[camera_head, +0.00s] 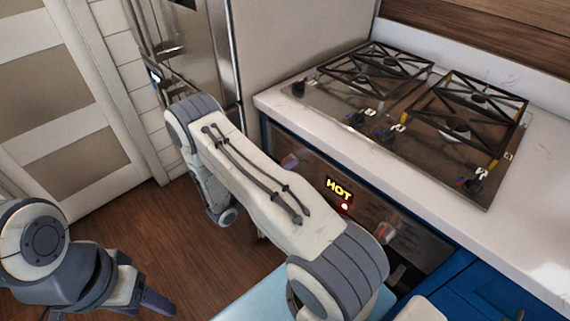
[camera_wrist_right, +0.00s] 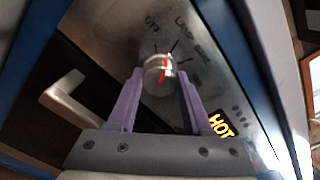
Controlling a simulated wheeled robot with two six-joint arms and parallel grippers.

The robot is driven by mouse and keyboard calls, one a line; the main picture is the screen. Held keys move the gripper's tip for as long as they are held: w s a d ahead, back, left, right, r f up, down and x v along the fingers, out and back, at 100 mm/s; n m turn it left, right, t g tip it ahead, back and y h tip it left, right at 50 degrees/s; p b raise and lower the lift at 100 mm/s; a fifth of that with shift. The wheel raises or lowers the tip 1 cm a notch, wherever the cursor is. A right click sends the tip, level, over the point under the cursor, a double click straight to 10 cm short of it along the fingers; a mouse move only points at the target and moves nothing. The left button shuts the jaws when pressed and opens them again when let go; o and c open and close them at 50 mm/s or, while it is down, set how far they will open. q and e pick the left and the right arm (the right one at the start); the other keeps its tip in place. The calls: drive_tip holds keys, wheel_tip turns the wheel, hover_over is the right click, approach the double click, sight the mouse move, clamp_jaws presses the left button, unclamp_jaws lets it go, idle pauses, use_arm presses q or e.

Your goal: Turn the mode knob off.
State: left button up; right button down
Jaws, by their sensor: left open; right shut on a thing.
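A round silver knob (camera_wrist_right: 153,79) with a red pointer line stands on the oven's control panel in the right wrist view. My right gripper (camera_wrist_right: 158,84) is shut on this knob, one purple finger on each side. In the head view, the right forearm hides most of this gripper; a purple patch shows at the panel's left. My left gripper (camera_head: 142,303) is open and empty at the lower left, over the floor, away from the oven.
A lit HOT display (camera_head: 339,189) sits on the panel, with another knob (camera_head: 387,231) to its right. An oven handle (camera_wrist_right: 65,98) shows in the wrist view. Above are the white counter (camera_head: 300,115) and gas hob (camera_head: 345,100). Wooden floor (camera_head: 190,255) is open at left.

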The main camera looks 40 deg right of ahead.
drive_tip(key=n+p, duration=0.1)
drive_tip(key=n, duration=0.4)
drive_tip(key=shift+n, duration=0.3)
idle(0.4)
drive_tip(key=shift+c, duration=1.6)
unclamp_jaws()
drive_tip(key=a+b, duration=0.1)
drive_tip(key=a, duration=0.9)
drive_tip(key=shift+s+a, duration=0.3)
drive_tip(key=shift+s, duration=0.05)
